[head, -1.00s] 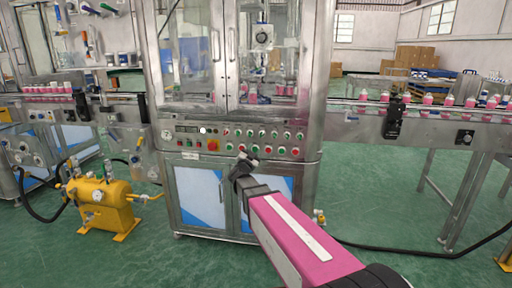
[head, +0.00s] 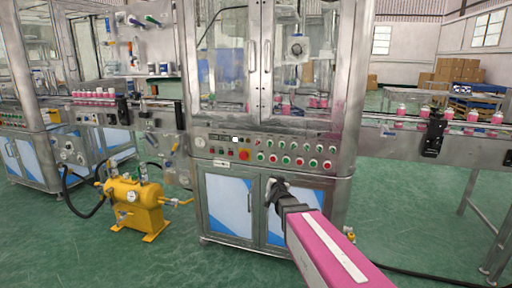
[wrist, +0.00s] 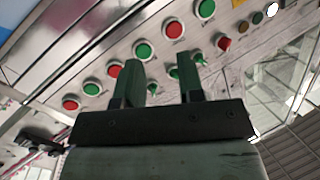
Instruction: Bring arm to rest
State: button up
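My arm, pink with a white stripe, reaches in from the bottom of the head view toward the crimping machine (head: 228,145). My gripper (head: 277,184) is in front of the machine's lower cabinet doors, below the button panel (head: 325,149). In the wrist view my gripper (wrist: 158,75) shows two dark green fingers standing apart with nothing between them. Red and green buttons (wrist: 144,50) show beyond the fingers, and the fingertips look apart from them. The exact gap to the panel cannot be told.
A yellow tank (head: 135,205) with hoses stands on the floor at left. A conveyor with pink cans (head: 473,116) runs off to the right, and another carries cans at left. Cardboard boxes (head: 457,70) are stacked at the back. Green floor (head: 420,215) is open at right.

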jog(key=s+d+f+n+g, duration=0.1)
jog(key=s+d+f+g, duration=0.2)
jog(key=s, duration=0.6)
jog(key=s+d+f+n+g, duration=0.1)
jog(key=s+d+f+g, duration=0.2)
jog(key=s+f+g, duration=0.5)
jog(key=s+d+f+n+g, duration=0.1)
jog(key=s+d+f+g, duration=0.2)
jog(key=s+f+g, duration=0.3)
jog(key=s, duration=0.4)
jog(key=shift+f+n, duration=0.35)
jog(key=shift+n, duration=0.05)
jog(key=shift+a, duration=0.1)
